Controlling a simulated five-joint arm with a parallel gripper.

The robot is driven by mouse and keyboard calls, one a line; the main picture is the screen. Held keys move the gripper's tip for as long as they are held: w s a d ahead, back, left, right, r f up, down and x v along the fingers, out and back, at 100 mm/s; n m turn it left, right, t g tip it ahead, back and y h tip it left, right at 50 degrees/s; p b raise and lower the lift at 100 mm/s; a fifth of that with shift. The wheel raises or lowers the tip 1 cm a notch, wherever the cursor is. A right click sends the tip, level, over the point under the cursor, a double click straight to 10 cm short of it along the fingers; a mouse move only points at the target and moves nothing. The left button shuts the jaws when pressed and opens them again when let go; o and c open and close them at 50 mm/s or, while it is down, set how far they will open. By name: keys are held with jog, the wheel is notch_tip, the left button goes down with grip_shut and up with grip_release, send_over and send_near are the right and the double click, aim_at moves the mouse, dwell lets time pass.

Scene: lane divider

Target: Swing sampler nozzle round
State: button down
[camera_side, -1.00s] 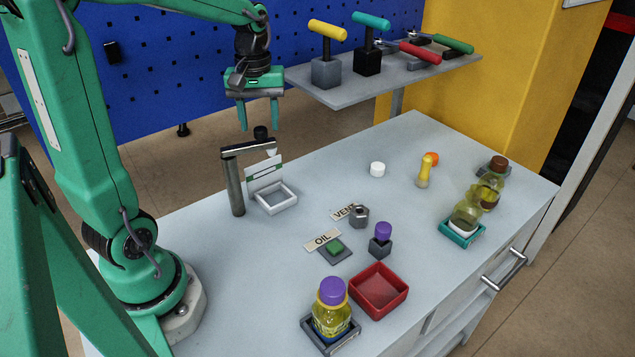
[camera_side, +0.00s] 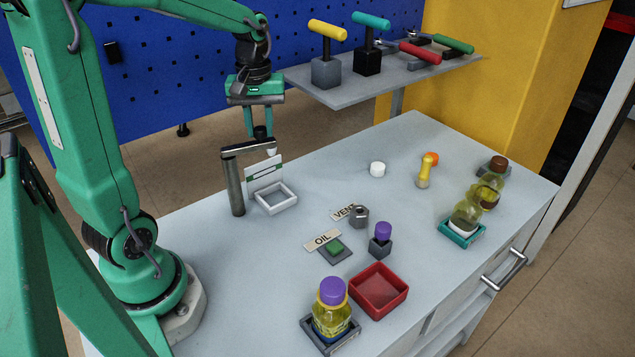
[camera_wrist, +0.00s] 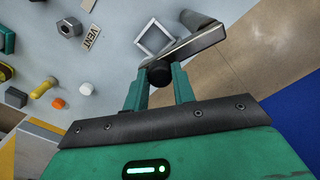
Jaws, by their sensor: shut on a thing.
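The sampler nozzle (camera_side: 246,149) is a grey swing arm on an upright metal post, with a black knob (camera_side: 260,131) and a pale tip at its free end. The free end points right, near the white card. My gripper (camera_side: 259,134) is above that end, fingers down, shut on the knob. In the wrist view, the fingers of my gripper (camera_wrist: 159,78) stand either side of the knob (camera_wrist: 158,71), and the nozzle arm (camera_wrist: 198,41) runs up and right. A white square tray (camera_side: 276,208) lies on the bench beside the post.
Several bottles, a red tray (camera_side: 379,306), the OIL (camera_side: 323,240) and VENT (camera_side: 343,213) labels and a yellow-topped peg (camera_side: 425,170) are on the bench. A tool shelf (camera_side: 345,98) stands behind and to the right of my gripper. Bare bench lies right of the white tray.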

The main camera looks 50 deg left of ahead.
jog(key=shift+w+a+n, duration=0.1)
jog(key=shift+a+n, duration=0.25)
jog(key=shift+n, duration=0.15)
jog(key=c, duration=1.1)
grip_release()
jog(key=shift+c, duration=0.2)
jog(key=shift+r, duration=3.95)
